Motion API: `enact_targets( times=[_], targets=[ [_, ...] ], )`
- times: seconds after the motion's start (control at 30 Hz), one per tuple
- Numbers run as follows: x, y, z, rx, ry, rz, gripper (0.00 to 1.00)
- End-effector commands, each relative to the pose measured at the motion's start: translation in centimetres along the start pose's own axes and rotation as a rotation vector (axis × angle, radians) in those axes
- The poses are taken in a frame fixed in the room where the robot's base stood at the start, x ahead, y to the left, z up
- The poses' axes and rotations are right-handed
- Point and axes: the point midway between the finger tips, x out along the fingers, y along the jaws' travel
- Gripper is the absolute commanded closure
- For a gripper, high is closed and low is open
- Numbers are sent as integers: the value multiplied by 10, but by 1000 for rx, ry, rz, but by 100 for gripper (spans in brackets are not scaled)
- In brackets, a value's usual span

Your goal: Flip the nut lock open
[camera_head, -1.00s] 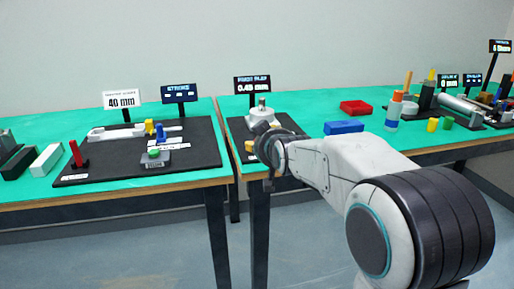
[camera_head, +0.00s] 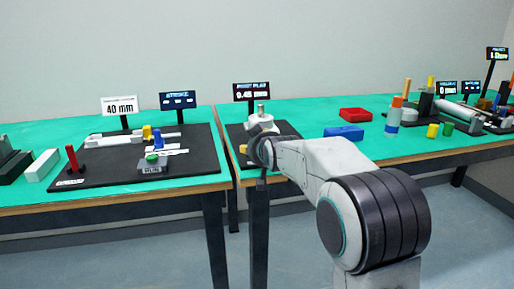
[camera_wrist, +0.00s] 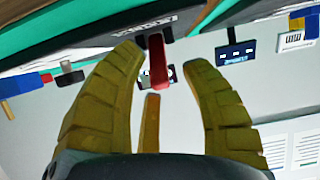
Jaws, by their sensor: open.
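The station with the sign reading PIVOT PLAY (camera_head: 252,91) has a pale round base with a metal post (camera_head: 261,116) on a black board (camera_head: 288,129). My gripper (camera_head: 262,168) is in front of this station, at the table's front edge, and hides part of it. In the wrist view my gripper (camera_wrist: 160,60) is open, its two olive fingers spread. A red bar (camera_wrist: 158,62) shows between the fingertips, with an orange-yellow bar (camera_wrist: 150,122) nearer the palm. I cannot tell which part is the nut lock, or whether a finger touches either bar.
A blue block (camera_head: 344,133) and a red tray (camera_head: 355,114) lie right of the station. A gap separates the two tables. The floor in front is clear.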

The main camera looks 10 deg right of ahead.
Motion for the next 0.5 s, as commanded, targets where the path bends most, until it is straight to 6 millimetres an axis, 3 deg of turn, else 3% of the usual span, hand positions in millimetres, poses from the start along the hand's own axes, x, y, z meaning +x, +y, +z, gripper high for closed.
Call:
enact_targets(
  times=[0.5],
  targets=[
    [0, 0, 1, 0, -2, 0, 100]
  ],
)
